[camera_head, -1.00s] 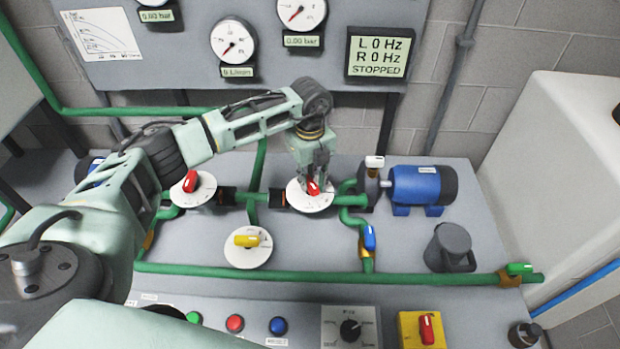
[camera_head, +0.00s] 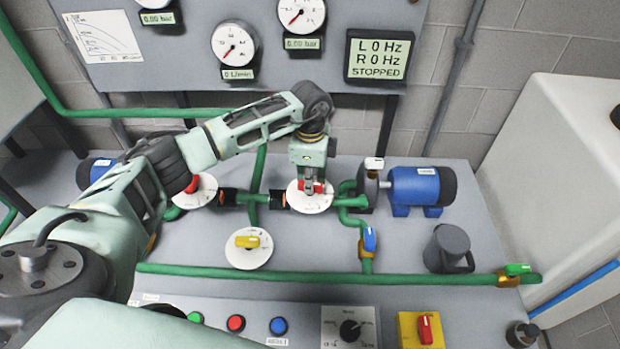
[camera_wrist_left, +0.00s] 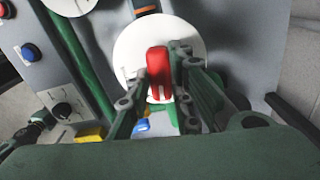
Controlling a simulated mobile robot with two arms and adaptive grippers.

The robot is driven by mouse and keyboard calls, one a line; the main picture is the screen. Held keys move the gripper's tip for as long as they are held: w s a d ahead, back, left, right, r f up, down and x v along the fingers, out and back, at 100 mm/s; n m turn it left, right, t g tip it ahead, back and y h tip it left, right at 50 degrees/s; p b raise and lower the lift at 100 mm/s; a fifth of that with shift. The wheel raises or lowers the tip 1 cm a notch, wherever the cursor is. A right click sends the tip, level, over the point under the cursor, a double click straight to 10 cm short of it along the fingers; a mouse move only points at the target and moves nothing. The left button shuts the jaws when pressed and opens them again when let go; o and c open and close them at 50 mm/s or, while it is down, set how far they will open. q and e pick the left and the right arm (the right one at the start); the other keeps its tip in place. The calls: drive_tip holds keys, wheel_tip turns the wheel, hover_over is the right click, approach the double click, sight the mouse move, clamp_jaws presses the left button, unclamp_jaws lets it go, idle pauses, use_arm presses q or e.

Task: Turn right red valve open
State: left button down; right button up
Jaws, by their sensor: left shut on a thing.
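The right red valve has a red handle (camera_head: 316,187) on a round white dial plate (camera_head: 308,203), on the green pipe left of the blue motor. My left gripper (camera_head: 311,182) reaches down from above and is shut on this red handle. In the left wrist view the red handle (camera_wrist_left: 158,72) stands between the two fingers (camera_wrist_left: 160,85), over the white dial (camera_wrist_left: 135,45). The fingers hide part of the handle and the dial markings in the head view.
The left red valve (camera_head: 192,185) is partly behind my arm. A yellow valve (camera_head: 247,241) sits in front, a blue handle (camera_head: 370,238) to the right. The blue motor (camera_head: 413,186) stands right of the gripped valve. The display (camera_head: 379,58) reads STOPPED.

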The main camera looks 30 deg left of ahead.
use_arm(q)
drive_tip(key=shift+r+n, duration=0.1)
drive_tip(key=shift+n, duration=0.6)
drive_tip(key=shift+w, duration=0.1)
drive_tip(key=c, duration=1.6)
unclamp_jaws()
drive_tip(key=shift+o, duration=0.2)
wheel_tip(320, 180, up, 12)
